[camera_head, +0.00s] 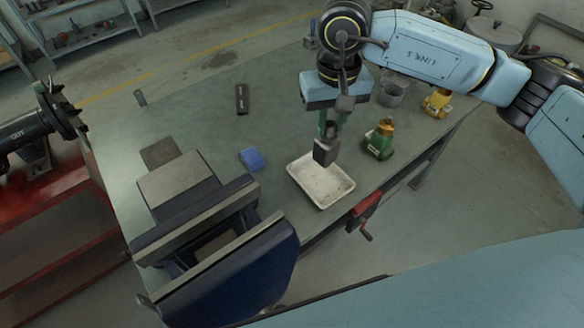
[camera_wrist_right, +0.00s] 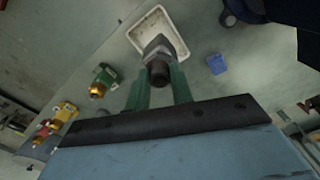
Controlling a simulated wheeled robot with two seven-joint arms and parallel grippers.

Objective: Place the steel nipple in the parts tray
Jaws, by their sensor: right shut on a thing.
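My right gripper (camera_head: 328,130) comes down over the bench and is shut on the steel nipple (camera_head: 324,151), a short dark grey metal piece. The parts tray (camera_head: 338,197) is a shallow white tray on the bench, below the held piece. In the right wrist view the nipple (camera_wrist_right: 158,70) shows a dark round end and a lighter hex part between the green fingers. The tray (camera_wrist_right: 181,48) lies behind it there. The nipple appears to be above the tray; I cannot tell the exact gap. My left gripper is not in view.
A green valve (camera_head: 379,139) stands right of the tray, with a yellow valve (camera_head: 437,102) and a grey pot (camera_head: 392,94) farther back. A blue block (camera_head: 252,159) lies left. A large vise (camera_head: 215,240) fills the near left bench. The back left bench is mostly clear.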

